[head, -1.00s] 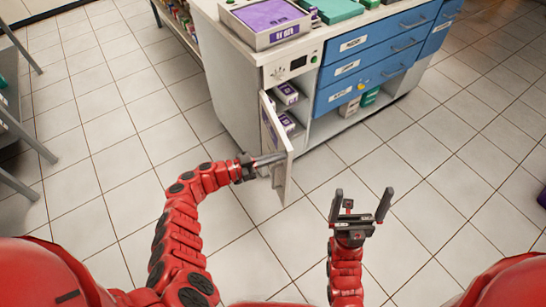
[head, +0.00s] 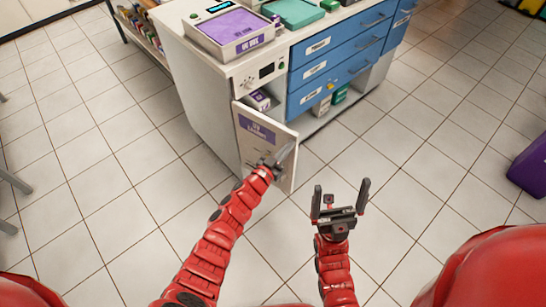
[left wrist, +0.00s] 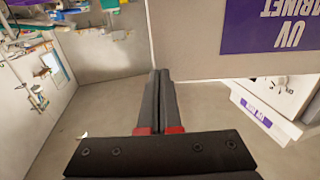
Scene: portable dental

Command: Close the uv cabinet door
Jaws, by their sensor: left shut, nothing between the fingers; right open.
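The UV cabinet door (head: 262,140) is a grey panel with a purple label, standing ajar at the left front of the white dental cabinet (head: 200,100). A gap shows above its top edge into the compartment. In the left wrist view the door (left wrist: 190,40) fills the upper right. My left gripper (head: 287,152) is shut and empty, at the outer face of the door near its free edge. The left wrist view shows its fingers (left wrist: 160,75) together, overlapping the door's edge; contact is unclear. My right gripper (head: 341,195) is open and empty, right of the door.
Blue drawers (head: 340,55) and an open lower shelf (head: 345,105) lie right of the door. A purple-topped tray (head: 235,35) stands on the cabinet. A purple bin (head: 530,170) is at the far right. The tiled floor (head: 430,170) between is clear.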

